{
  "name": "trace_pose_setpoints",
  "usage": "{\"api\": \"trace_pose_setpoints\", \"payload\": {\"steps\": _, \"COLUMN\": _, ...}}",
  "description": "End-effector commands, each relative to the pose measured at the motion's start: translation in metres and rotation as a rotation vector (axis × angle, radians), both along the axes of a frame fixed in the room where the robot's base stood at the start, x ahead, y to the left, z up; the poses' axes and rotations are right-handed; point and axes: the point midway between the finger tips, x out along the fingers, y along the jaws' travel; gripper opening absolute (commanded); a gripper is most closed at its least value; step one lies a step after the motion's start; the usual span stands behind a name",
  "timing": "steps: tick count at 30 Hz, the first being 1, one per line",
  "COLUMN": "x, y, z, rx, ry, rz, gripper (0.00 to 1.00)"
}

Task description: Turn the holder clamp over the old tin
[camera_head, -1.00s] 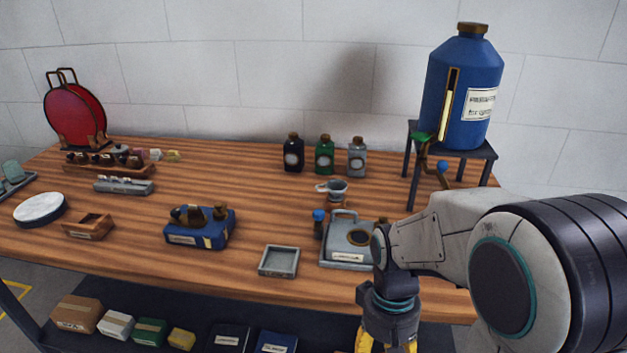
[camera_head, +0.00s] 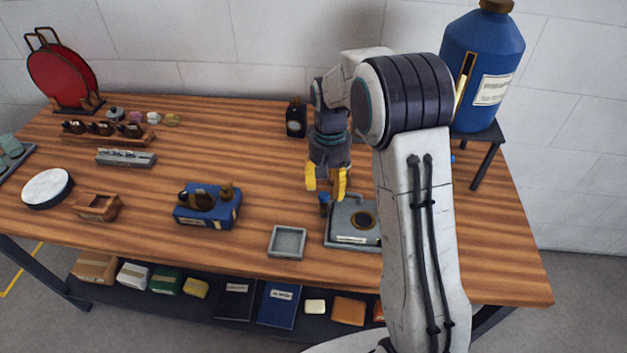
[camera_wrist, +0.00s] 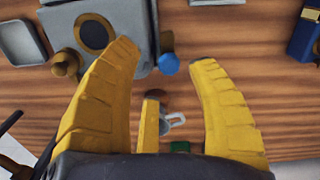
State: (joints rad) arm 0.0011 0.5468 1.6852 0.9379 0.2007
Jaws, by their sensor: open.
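A grey labelled fixture (camera_head: 349,232) with a handle stands on the table, partly hidden by my arm. It also shows in the wrist view (camera_wrist: 126,14), with a dark disc in a brass ring (camera_wrist: 94,34). A blue knob (camera_wrist: 168,64) and a brass knob (camera_wrist: 66,63) sit at its sides; I cannot tell which belongs to the clamp. No separate old tin can be made out. My gripper (camera_head: 326,194) is open and empty above the fixture's back left; its yellow fingers (camera_wrist: 164,55) are spread, the blue knob just beyond them.
A square grey tray (camera_head: 287,242) lies in front left of the fixture, and a blue box (camera_head: 208,208) farther left. A blue tank (camera_head: 481,65) stands on a stool at right.

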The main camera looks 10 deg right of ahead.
Motion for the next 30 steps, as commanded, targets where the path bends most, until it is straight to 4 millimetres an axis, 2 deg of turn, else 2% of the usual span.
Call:
{"api": "trace_pose_setpoints", "payload": {"steps": 3, "x": 0.016, "y": 0.000, "z": 0.011, "rx": -0.001, "ry": -0.040, "rz": -0.069, "gripper": 0.53}}
{"api": "trace_pose_setpoints", "payload": {"steps": 11, "x": 0.012, "y": 0.000, "z": 0.009, "rx": -0.003, "ry": -0.028, "rz": -0.173, "gripper": 0.53}}
{"api": "trace_pose_setpoints", "payload": {"steps": 30, "x": 0.012, "y": 0.000, "z": -0.056, "rx": -0.003, "ry": -0.027, "rz": -0.191, "gripper": 0.53}}
